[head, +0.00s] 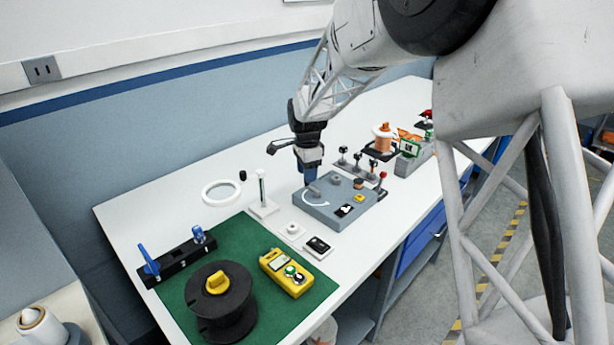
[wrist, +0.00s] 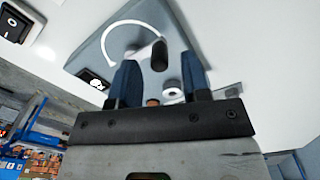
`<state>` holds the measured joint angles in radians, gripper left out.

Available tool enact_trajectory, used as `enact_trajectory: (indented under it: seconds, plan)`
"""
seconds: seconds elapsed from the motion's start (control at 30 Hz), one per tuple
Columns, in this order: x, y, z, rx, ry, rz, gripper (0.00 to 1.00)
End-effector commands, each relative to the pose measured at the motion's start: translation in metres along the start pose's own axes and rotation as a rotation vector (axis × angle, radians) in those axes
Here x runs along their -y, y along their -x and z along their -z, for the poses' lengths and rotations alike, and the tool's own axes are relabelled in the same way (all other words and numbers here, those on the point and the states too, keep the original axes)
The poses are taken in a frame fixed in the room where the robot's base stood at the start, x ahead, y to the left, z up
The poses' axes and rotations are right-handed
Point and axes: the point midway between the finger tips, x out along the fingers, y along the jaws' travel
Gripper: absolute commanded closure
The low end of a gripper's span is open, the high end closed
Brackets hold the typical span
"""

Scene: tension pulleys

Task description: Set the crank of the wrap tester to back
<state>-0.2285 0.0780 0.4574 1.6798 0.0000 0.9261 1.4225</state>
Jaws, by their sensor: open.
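The wrap tester (head: 330,213) is a grey box on the white bench, with a white arc marked on its top. Its crank shows in the wrist view as a dark upright handle (wrist: 159,55) beside the arc. In the head view the crank (head: 313,190) is partly hidden by my gripper. My gripper (head: 311,180) points down over the box's left back part. In the wrist view its two blue fingers (wrist: 158,68) are apart, and the handle appears between their tips. I cannot tell whether they touch it.
A light round knob (head: 336,178) and a yellow part (head: 359,198) sit on the same box. Several small levers (head: 358,160) stand behind it. A white stand (head: 263,205) is to the left. A green mat (head: 240,255) holds a black spool (head: 222,310) and a yellow meter (head: 286,273).

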Motion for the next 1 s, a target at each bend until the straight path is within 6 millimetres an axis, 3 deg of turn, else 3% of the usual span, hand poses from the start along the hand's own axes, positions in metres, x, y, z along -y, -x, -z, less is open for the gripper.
enact_trajectory:
  seconds: [0.43, 1.0]
  plan:
    - [0.0, 0.052, 0.0, 0.0, 0.0, 0.001, 0.57]
    - [-0.002, 0.059, 0.001, 0.0, 0.005, 0.002, 0.57]
